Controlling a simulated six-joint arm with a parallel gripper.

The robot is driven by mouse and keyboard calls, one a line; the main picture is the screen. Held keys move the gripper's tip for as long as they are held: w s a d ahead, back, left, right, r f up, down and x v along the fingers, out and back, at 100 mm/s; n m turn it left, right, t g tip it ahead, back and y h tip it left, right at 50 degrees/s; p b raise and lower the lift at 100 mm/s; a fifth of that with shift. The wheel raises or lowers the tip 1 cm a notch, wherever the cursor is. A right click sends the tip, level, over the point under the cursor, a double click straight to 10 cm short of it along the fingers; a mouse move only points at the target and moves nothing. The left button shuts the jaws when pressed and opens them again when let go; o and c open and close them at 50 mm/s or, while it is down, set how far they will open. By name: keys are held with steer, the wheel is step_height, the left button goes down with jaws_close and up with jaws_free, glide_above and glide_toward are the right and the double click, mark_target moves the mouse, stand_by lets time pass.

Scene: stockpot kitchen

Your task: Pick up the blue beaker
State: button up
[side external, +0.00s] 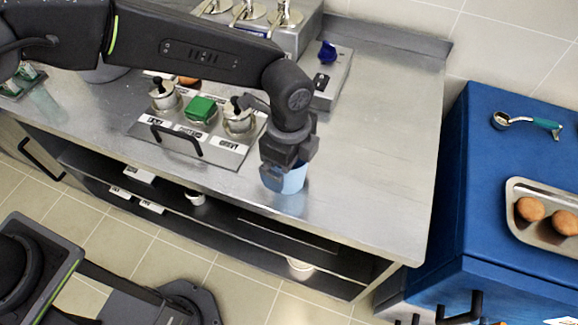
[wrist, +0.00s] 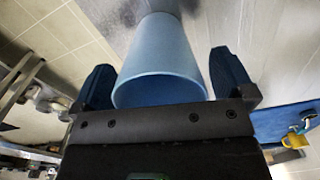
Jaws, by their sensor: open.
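The blue beaker (side external: 292,179) stands on the steel counter near its front edge in the side view. It is light blue, and my gripper (side external: 284,172) is right over it and hides part of it. In the wrist view the beaker (wrist: 160,62) lies between the two dark fingers, with its open rim toward the camera. My gripper (wrist: 162,78) is open, with one finger on each side of the beaker. A narrow gap shows on both sides near the fingertips.
A metal panel with a green block (side external: 201,108) and metal pots (side external: 238,117) sits left of the beaker. The counter (side external: 385,150) to the right is clear. A blue cabinet (side external: 470,190) stands beyond it, with a tray (side external: 514,222) of round brown items.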

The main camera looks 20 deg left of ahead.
steer(key=c, duration=0.9)
